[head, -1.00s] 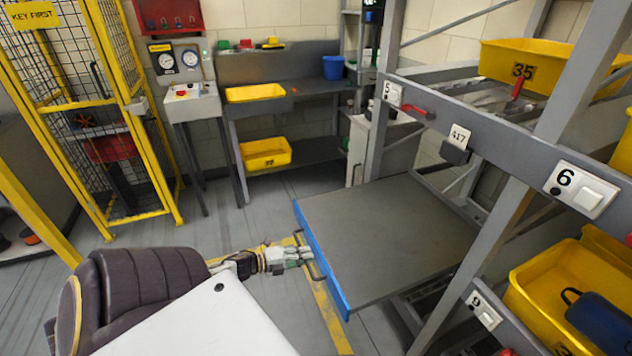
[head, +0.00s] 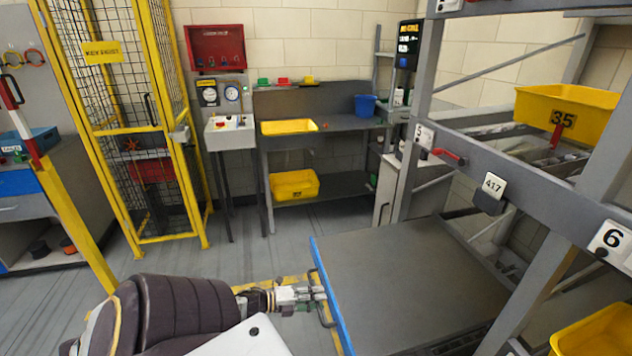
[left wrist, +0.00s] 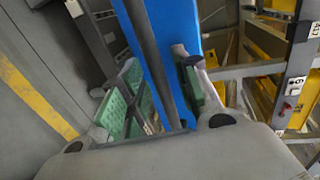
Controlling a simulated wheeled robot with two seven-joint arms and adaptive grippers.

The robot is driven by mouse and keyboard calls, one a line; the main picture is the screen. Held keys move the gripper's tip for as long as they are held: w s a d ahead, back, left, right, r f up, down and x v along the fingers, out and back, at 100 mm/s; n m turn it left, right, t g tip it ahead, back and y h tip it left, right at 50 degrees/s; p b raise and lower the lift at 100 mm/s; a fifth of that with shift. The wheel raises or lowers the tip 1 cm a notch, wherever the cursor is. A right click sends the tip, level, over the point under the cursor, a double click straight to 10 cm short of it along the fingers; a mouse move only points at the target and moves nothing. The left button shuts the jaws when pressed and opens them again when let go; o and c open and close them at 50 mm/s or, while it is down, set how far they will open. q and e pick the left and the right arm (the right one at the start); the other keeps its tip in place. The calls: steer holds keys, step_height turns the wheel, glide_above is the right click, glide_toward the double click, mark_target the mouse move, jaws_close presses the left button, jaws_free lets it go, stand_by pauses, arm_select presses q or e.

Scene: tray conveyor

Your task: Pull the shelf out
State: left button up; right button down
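The shelf (head: 425,285) is a flat grey board with a blue front edge. It sticks out from the rack to the left in the head view. A dark bar handle (head: 318,286) is on its blue edge. My left gripper (head: 316,293) is at this handle. In the left wrist view the handle bar (left wrist: 155,50) runs between my two green-padded fingers (left wrist: 166,95), with the blue edge (left wrist: 180,40) behind it. The fingers stand apart, with small gaps seen beside the bar. My right gripper is not in view.
The rack (head: 465,145) rises at the right, with yellow bins (head: 545,100) on it. A yellow mesh cage (head: 130,150) and a workbench (head: 330,115) stand at the back. The grey floor (head: 250,245) left of the shelf is clear.

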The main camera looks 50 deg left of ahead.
arm_select(q)
steer(key=shift+r, duration=0.1)
stand_by(0.3)
steer(key=v, duration=1.2)
stand_by(0.9)
